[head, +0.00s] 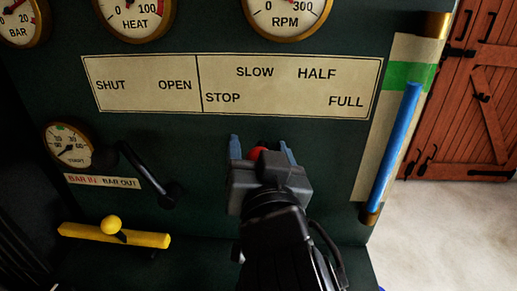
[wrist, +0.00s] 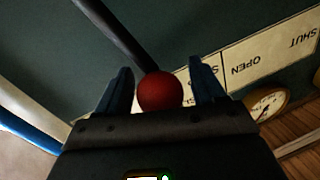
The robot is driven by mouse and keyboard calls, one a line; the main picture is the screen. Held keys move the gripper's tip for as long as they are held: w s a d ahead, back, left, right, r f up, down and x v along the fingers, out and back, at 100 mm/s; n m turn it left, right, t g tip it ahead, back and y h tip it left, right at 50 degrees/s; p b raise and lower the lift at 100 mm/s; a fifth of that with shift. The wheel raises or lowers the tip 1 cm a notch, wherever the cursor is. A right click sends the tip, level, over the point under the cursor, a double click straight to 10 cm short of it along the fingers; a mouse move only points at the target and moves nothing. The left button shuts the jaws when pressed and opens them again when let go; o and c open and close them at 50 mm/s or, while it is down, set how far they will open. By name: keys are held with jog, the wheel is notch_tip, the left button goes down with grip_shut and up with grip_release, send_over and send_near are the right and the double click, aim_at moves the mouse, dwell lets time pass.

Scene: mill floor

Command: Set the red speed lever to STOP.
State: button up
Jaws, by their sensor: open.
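The speed lever's red ball knob (head: 258,152) shows just above my gripper (head: 262,147) in the head view. In the wrist view the red knob (wrist: 159,92) sits between the two blue fingers of my gripper (wrist: 163,85), which are open with gaps beside it. The lever's dark rod (wrist: 118,32) runs from the knob to the upper left there; my gripper hides it in the head view. The speed plate (head: 290,87) above reads STOP, SLOW, HALF, FULL. The knob is below the plate's STOP–SLOW side; I cannot tell the exact setting.
A black lever (head: 145,168) and a yellow bar handle (head: 115,235) are left of my gripper. A blue rod (head: 397,140) stands at the panel's right edge. Round gauges (head: 286,14) line the top. Open floor (head: 450,230) lies to the right.

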grip_shut()
jog(key=a+f+n+g, duration=0.1)
jog(key=a+f+n, duration=0.2)
jog(key=a+n, duration=0.2)
jog(key=shift+a, duration=0.55)
dwell(0.3)
jog(key=shift+c, duration=0.7)
grip_release()
jog(key=shift+f, duration=0.1)
jog(key=shift+o, duration=0.7)
jog(key=shift+d, duration=0.1)
